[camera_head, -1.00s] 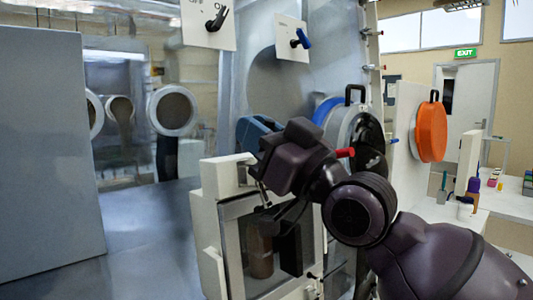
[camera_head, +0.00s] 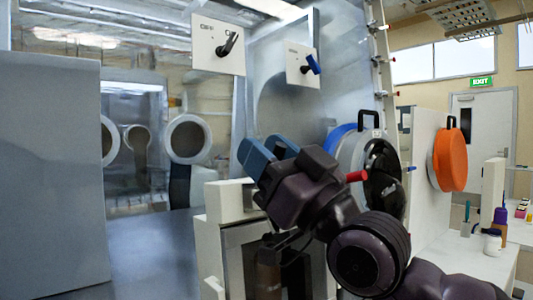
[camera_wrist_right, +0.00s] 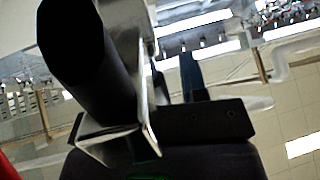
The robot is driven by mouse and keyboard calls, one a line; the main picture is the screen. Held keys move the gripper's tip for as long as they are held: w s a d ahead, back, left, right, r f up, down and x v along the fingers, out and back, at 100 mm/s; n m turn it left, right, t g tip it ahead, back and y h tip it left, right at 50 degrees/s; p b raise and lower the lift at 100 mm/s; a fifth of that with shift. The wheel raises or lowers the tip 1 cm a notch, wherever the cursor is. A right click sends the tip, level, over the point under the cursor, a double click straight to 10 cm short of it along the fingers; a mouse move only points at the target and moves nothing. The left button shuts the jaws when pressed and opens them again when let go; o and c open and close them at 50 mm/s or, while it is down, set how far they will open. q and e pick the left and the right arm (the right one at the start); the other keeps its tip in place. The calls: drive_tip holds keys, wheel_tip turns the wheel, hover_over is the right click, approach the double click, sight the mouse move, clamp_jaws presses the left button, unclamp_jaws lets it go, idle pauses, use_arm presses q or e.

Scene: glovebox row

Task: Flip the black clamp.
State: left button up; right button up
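A black rounded bar on a bright metal bracket fills the left of the right wrist view (camera_wrist_right: 90,65); it may be the black clamp, but I cannot be sure. In the head view I cannot pick the clamp out clearly. My left gripper is not in view.
A panel with a black lever (camera_head: 228,42) and one with a blue lever (camera_head: 311,65) are above. A round port with a black disc (camera_head: 384,180) and an orange cover (camera_head: 449,158) stand to the right.

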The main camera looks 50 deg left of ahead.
drive_tip(key=shift+w+d+f, duration=0.1)
drive_tip(key=shift+d+f, duration=0.2)
use_arm(q)
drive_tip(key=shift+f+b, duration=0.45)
drive_tip(key=shift+b, duration=0.1)
use_arm(e)
drive_tip(key=v, duration=1)
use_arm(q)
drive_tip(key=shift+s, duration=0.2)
use_arm(e)
drive_tip(key=shift+r, duration=0.15)
